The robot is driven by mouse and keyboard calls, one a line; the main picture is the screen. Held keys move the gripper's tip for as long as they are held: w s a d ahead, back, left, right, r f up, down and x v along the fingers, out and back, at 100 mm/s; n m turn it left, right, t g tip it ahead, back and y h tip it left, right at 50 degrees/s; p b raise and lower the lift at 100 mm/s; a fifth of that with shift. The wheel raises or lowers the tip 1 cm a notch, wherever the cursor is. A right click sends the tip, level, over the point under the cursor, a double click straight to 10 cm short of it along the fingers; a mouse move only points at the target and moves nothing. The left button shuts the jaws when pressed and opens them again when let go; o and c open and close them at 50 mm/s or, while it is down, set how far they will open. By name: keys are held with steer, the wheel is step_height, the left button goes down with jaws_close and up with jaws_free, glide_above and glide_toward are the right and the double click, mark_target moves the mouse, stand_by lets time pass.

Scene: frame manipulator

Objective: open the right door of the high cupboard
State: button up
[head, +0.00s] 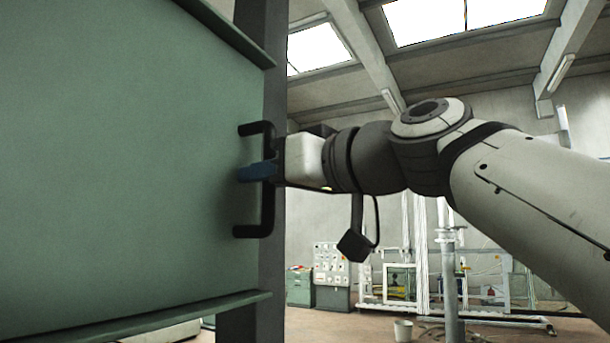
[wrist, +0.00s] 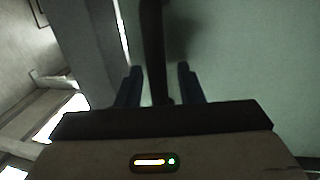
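The green cupboard door (head: 120,160) fills the left of the head view. It also shows as a pale green surface in the wrist view (wrist: 250,60). A black bar handle (head: 267,215) stands upright near its right edge. My gripper (head: 258,172) reaches it from the right, its blue fingers at the middle of the bar. In the wrist view the handle (wrist: 153,50) runs between the two fingers of my gripper (wrist: 158,84), with a gap showing on each side. The fingers are open around the bar. I cannot tell whether the door stands slightly ajar.
Green ledges run above (head: 228,35) and below (head: 150,313) the door panel. A dark grey post (head: 262,80) stands just right of the door edge. Equipment (head: 333,275) and a white bucket (head: 403,330) are far back on the floor. The air right of the post holds only my arm.

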steer(key=shift+c, duration=0.5)
jaws_close()
